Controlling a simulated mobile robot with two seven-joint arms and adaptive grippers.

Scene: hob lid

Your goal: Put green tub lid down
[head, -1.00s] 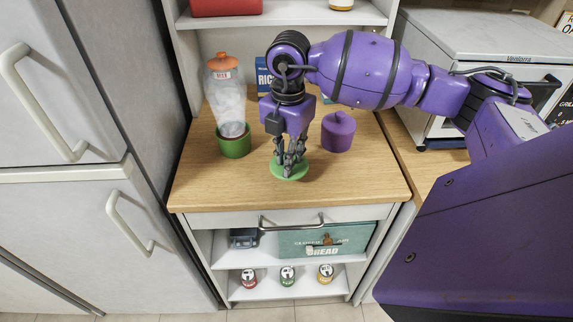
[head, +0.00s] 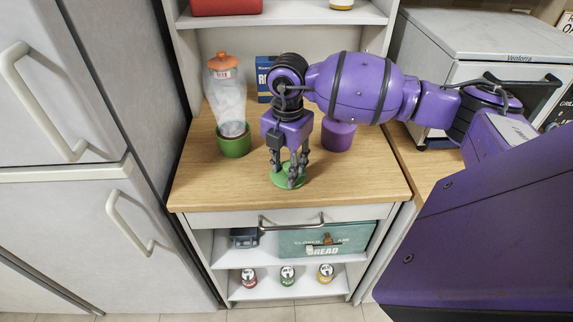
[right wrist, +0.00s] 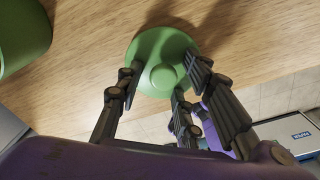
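The green tub lid (head: 281,182) is a round disc with a knob and appears to lie flat on the wooden counter near its front edge. In the right wrist view the lid (right wrist: 150,48) shows its knob between my fingers. My right gripper (head: 290,174) points down over the lid. Its fingers are spread, with gaps between them and the knob (right wrist: 163,76). The green tub (head: 234,147) stands behind and left of the lid, with a clear orange-capped jar (head: 228,95) in or right behind it; I cannot tell which. My left gripper is not in view.
A purple tub (head: 338,136) stands behind and right of the lid, its top hidden by my arm. A blue box (head: 265,78) is at the back. The counter's front edge (head: 290,208) is close to the lid. Counter to the right is clear.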

